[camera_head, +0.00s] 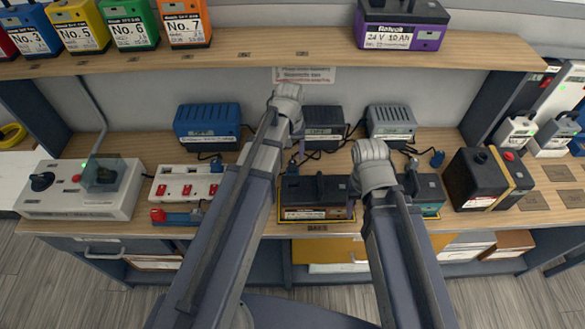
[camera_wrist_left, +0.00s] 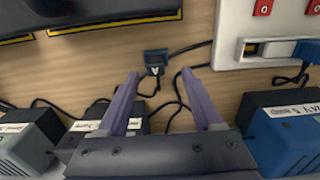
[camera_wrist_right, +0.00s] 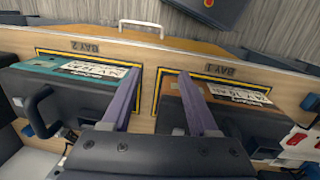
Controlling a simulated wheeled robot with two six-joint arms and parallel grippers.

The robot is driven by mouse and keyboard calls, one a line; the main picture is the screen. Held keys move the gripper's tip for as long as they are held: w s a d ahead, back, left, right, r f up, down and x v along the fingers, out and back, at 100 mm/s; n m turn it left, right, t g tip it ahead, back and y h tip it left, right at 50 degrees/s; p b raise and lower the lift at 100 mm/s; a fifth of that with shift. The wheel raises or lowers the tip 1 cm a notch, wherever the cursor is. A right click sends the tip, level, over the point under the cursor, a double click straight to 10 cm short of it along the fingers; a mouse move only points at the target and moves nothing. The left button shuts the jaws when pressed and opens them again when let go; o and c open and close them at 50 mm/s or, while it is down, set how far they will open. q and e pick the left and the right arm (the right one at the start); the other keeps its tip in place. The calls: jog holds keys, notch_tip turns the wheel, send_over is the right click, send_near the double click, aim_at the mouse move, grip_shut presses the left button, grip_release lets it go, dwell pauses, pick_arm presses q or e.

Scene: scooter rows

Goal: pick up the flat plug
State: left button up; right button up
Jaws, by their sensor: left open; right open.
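A small dark blue plug (camera_wrist_left: 155,59) with a white mark lies on the wooden bench in the left wrist view, its dark cable trailing from it. Another blue plug (camera_head: 437,158) lies right of the grey charger in the head view. Which one is the flat plug I cannot tell for certain. My left gripper (camera_wrist_left: 160,73) is open and empty, pointing at the marked plug, which shows just past and between its fingertips. My right gripper (camera_wrist_right: 160,74) is open and empty over the two front bays.
Blue (camera_head: 207,122), black (camera_head: 324,125) and grey (camera_head: 391,122) chargers stand at the back. A white power strip (camera_head: 186,183) lies left. Battery packs (camera_head: 314,190) sit in yellow-edged bays in front. A shelf (camera_head: 270,55) overhangs the bench. Cables cross the clear bench strip.

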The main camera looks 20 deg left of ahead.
aim_at(292, 162)
pick_arm(q)
jog(key=shift+w+d+f+b, duration=0.1)
jog(key=shift+d+f+b, duration=0.05)
jog(key=shift+f+b, duration=1.15)
jog(key=shift+w+d+f+b, duration=0.1)
jog(key=shift+d+f+b, duration=0.05)
jog(key=shift+f+b, duration=1.15)
pick_arm(e)
jog(key=shift+f, duration=2.6)
jog(key=shift+r, duration=0.1)
pick_arm(q)
grip_shut()
